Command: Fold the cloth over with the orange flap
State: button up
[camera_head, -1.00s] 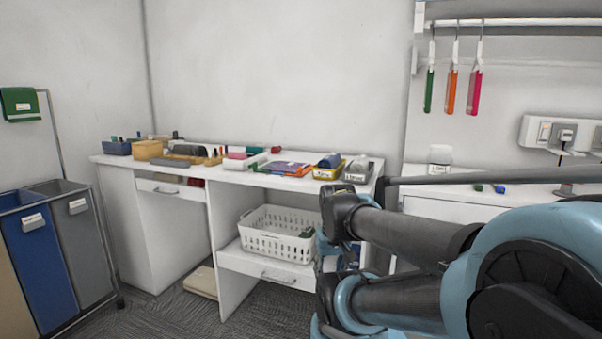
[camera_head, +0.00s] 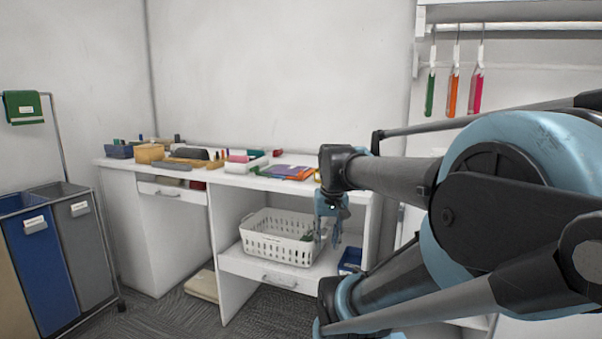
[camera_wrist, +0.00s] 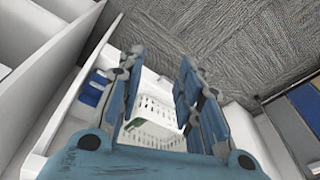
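A flat folded cloth (camera_head: 285,171) with orange and purple parts lies on the white worktop, left of my arm's elbow-like joint. It is small here, and I cannot make out how its orange flap (camera_head: 296,174) lies. My gripper (camera_head: 325,238) hangs below the worktop's level, in front of the right side of the white basket, lower and to the right of the cloth. In the wrist view my gripper (camera_wrist: 163,62) is open, its two blue fingers apart, with the basket seen beyond them. Nothing is held. The cloth does not show in the wrist view.
The white perforated basket (camera_head: 281,240) stands on the lower shelf, with a blue bin (camera_head: 350,260) to its right. Several boxes and blocks crowd the worktop's left part (camera_head: 180,185). Blue and grey hampers (camera_head: 38,245) stand at the left. Carpet (camera_head: 185,318) is clear in front.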

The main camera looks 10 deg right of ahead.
jog(key=w+r+m, duration=0.3)
jog(key=w+r, duration=1.5)
jog(key=w, duration=0.1)
jog(key=m+y, duration=0.2)
send_near(300, 172)
jog(key=shift+g, duration=0.4)
jog(key=x, duration=0.8)
jog(key=shift+w+f, duration=0.15)
jog(key=shift+c, duration=0.6)
grip_shut()
